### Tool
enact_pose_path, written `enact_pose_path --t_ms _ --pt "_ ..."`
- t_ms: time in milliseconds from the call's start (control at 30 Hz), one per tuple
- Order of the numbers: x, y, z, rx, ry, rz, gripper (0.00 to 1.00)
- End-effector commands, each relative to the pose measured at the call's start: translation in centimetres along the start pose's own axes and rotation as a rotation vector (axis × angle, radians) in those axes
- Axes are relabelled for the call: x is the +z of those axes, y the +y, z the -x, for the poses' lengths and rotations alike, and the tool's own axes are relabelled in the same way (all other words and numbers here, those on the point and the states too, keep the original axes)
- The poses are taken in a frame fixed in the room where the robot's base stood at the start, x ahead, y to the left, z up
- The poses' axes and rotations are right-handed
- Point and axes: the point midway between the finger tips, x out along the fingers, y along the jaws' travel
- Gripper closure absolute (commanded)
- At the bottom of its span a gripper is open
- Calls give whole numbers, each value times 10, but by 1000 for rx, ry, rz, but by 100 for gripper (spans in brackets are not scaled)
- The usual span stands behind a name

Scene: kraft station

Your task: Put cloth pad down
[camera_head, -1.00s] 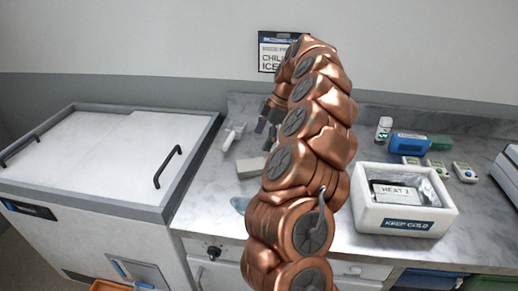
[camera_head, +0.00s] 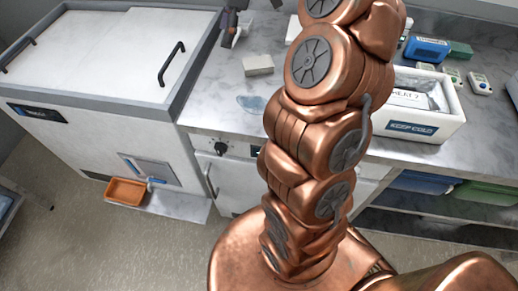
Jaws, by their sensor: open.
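A pale, beige block-shaped pad (camera_head: 258,65), which looks like the cloth pad, lies flat on the marble counter left of my arm.
A bluish flat patch (camera_head: 252,103) lies near the counter's front edge. A white "KEEP COLD" box (camera_head: 430,128) stands right of my arm, with a blue case (camera_head: 427,48) behind. A grey-rimmed chest (camera_head: 110,55) stands left; an orange tray (camera_head: 126,192) sits low before it.

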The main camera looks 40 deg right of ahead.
Motion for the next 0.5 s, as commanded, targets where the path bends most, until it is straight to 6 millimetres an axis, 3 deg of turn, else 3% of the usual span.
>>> enact_pose_path --t_ms 200,500 --pt "-34 -66 -10 -22 -63 -87 7" --pt "-44 -154 -30 -10 -169 -270 7"
